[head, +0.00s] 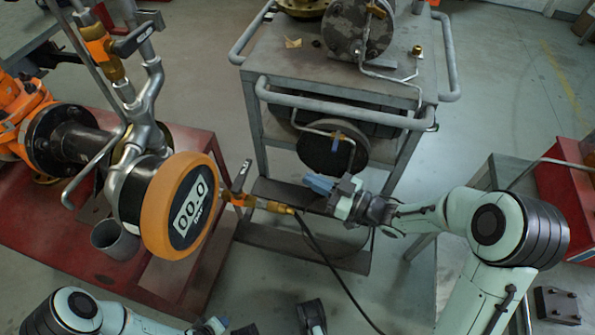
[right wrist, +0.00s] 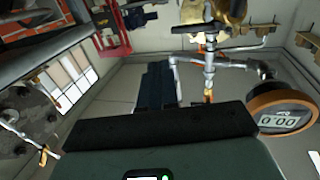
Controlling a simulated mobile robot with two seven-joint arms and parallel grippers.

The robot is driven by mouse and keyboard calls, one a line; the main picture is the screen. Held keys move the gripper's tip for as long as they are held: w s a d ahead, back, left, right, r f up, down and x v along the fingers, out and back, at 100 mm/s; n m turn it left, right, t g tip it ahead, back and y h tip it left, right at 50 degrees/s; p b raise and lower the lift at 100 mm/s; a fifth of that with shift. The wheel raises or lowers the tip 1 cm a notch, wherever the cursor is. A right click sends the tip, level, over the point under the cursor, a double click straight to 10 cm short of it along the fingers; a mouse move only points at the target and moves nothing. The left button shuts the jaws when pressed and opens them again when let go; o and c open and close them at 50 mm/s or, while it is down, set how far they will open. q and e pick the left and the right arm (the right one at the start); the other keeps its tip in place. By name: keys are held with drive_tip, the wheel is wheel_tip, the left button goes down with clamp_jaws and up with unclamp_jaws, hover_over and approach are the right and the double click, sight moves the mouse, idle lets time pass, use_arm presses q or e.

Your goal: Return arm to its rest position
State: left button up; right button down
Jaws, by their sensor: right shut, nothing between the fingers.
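My right gripper (head: 312,182) is shut and empty, its blue fingers pointing left in front of the grey cart. It is to the right of the orange-rimmed round gauge (head: 180,207) and the small brass valve with an orange handle (head: 242,200), apart from the gauge. In the right wrist view, dark blue fingers (right wrist: 160,85) are together at the middle, and the gauge (right wrist: 284,108) is at the right. My left gripper (head: 213,326) shows only in part at the bottom edge; its finger state is unclear.
A grey metal cart (head: 262,62) with tube rails and a heavy flanged part (head: 358,28) stands behind my right gripper. A red table (head: 35,222) with orange pipework is at the left. A black hose (head: 335,268) hangs from the valve. Open floor (head: 505,95) is at the right.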

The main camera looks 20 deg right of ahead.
use_arm(q)
drive_tip(key=shift+w, duration=0.15)
use_arm(e)
drive_tip(key=shift+s+d, duration=0.1)
drive_tip(key=shift+d, duration=0.05)
